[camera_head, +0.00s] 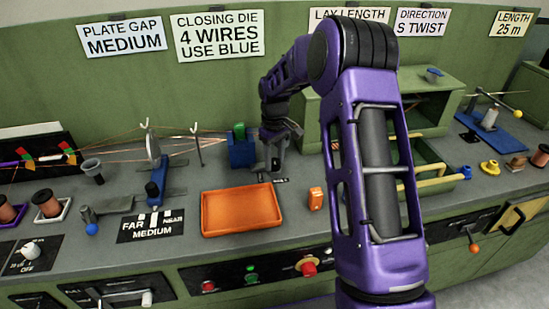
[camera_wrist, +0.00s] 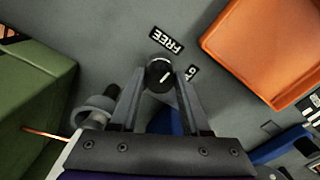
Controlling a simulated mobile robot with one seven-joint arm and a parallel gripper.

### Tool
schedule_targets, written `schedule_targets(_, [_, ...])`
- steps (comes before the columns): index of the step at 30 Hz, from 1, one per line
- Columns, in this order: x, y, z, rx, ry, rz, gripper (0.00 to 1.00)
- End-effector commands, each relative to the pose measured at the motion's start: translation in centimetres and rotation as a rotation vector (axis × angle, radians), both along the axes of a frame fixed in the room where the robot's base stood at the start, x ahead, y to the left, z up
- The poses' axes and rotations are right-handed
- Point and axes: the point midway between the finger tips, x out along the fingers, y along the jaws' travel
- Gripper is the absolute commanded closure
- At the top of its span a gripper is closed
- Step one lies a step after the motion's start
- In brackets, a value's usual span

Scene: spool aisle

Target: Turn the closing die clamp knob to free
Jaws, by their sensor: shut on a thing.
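The clamp knob (camera_wrist: 159,74) is round and black with a short white pointer line, seen from above in the wrist view. My gripper (camera_wrist: 161,82) is shut on it, one finger on each side. The white line slants toward the upper right of that view. A black FREE label (camera_wrist: 166,40) lies just above the knob. A second label (camera_wrist: 191,72), partly hidden by a finger, lies to its right. In the head view my gripper (camera_head: 271,168) is down at the bench beside the blue die block (camera_head: 241,153), and it hides the knob there.
An orange tray (camera_head: 241,233) sits close in front of my gripper, and a small orange block (camera_head: 315,198) stands to the right. Thin wires run to the blue block from the left. A green housing (camera_wrist: 28,95) stands at the left of the wrist view.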

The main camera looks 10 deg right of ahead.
Motion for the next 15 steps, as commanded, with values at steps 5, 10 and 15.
schedule_targets(5, [0.09, -0.02, 0.13, 0.001, -0.003, 0.06, 1.0])
schedule_targets(10, [0.1, -0.01, 0.11, 0.001, -0.003, 0.088, 1.0])
schedule_targets(15, [0.09, 0.0, 0.11, 0.001, -0.003, 0.095, 1.0])
